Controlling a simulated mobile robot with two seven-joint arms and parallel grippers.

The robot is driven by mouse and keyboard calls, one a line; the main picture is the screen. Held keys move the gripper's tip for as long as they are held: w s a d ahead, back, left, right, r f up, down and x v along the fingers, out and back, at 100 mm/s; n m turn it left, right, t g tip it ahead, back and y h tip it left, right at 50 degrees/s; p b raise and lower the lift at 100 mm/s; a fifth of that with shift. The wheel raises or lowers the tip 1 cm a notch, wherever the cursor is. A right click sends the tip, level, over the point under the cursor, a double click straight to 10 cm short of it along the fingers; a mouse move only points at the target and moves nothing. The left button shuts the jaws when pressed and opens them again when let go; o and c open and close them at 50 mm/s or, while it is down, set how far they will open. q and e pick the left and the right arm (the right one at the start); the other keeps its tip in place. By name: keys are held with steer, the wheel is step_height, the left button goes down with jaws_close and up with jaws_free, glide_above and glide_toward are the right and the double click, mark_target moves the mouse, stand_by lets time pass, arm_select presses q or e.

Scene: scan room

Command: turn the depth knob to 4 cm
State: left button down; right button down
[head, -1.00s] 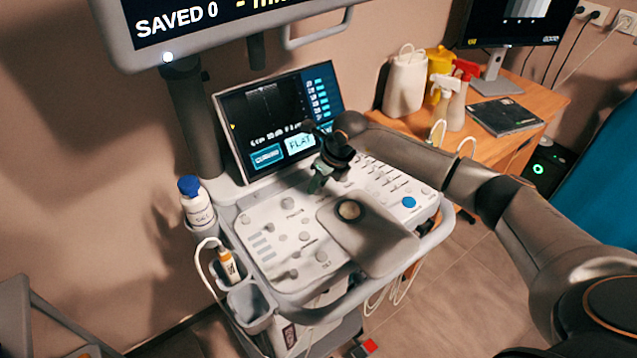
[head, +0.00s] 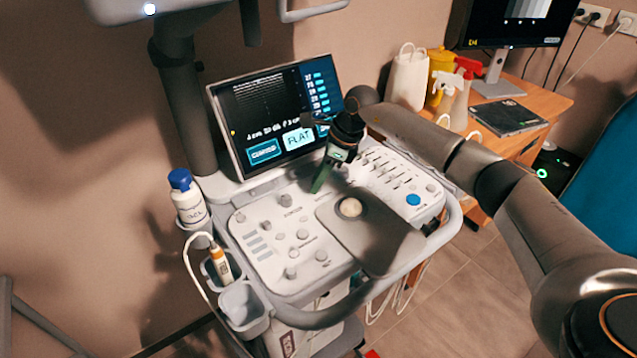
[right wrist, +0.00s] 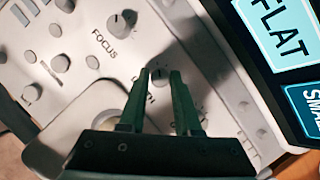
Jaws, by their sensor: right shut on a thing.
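The depth knob (right wrist: 160,76) is a small grey knob on the console panel, its label partly hidden by my fingers so that only "TH" reads. My right gripper (right wrist: 160,74) is shut on it, one green finger on each side. In the head view my right gripper (head: 320,187) reaches down to the panel below the screen, and hides the knob there. The console screen (head: 270,108) shows a line that appears to begin with "4 cm". My left gripper is not in view.
A focus knob (right wrist: 122,22) sits near the depth knob. The control panel (head: 262,222) carries several other knobs, sliders and a trackball (head: 350,207). A blue-capped bottle (head: 187,200) and a probe (head: 221,266) stand in holders at the left.

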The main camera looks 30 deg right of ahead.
steer(key=shift+n, duration=0.4)
steer(key=c, duration=0.6)
jaws_free()
steer(key=v, duration=1.2)
steer(key=shift+d+r, duration=0.2)
steer(key=shift+r, duration=0.1)
steer(key=shift+f, duration=0.1)
